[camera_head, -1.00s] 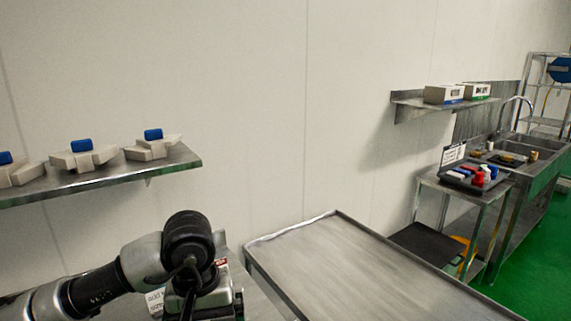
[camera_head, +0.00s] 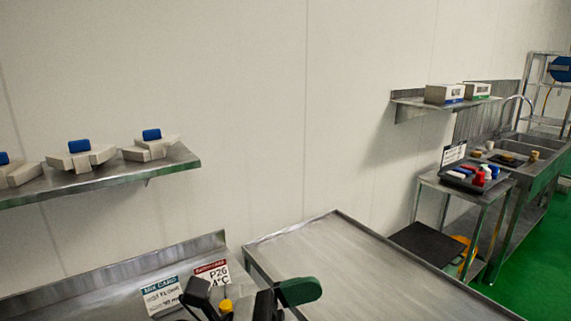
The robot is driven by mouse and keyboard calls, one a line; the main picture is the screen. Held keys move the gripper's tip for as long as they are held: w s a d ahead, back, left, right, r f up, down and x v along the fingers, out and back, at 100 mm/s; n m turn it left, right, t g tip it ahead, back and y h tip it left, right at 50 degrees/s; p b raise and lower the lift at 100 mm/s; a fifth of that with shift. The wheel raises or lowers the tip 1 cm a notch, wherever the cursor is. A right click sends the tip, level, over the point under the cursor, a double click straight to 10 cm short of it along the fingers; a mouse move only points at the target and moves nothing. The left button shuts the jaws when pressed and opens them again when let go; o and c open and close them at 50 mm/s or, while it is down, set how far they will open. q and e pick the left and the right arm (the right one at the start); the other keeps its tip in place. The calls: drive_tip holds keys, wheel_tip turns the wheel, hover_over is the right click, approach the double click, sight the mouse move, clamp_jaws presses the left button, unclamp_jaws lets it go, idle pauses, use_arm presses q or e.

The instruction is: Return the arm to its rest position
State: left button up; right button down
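Two dark angled parts (camera_head: 230,304) stand at the bottom edge, just in front of two cards. They may belong to my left gripper, but their lower ends are cut off and I cannot tell for sure. A small yellow piece (camera_head: 226,306) shows between them. A green rounded piece (camera_head: 300,290) sticks out to their right; I cannot tell whether it is held. The long links of my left arm are out of the picture. My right arm and gripper do not show.
A metal bench (camera_head: 165,266) carries a mix card (camera_head: 162,296) and a batch card (camera_head: 212,276). A bare metal table (camera_head: 350,268) stands to its right. A wall shelf (camera_head: 100,181) holds pale blocks with blue tops. A side stand (camera_head: 466,186) and a sink lie far right.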

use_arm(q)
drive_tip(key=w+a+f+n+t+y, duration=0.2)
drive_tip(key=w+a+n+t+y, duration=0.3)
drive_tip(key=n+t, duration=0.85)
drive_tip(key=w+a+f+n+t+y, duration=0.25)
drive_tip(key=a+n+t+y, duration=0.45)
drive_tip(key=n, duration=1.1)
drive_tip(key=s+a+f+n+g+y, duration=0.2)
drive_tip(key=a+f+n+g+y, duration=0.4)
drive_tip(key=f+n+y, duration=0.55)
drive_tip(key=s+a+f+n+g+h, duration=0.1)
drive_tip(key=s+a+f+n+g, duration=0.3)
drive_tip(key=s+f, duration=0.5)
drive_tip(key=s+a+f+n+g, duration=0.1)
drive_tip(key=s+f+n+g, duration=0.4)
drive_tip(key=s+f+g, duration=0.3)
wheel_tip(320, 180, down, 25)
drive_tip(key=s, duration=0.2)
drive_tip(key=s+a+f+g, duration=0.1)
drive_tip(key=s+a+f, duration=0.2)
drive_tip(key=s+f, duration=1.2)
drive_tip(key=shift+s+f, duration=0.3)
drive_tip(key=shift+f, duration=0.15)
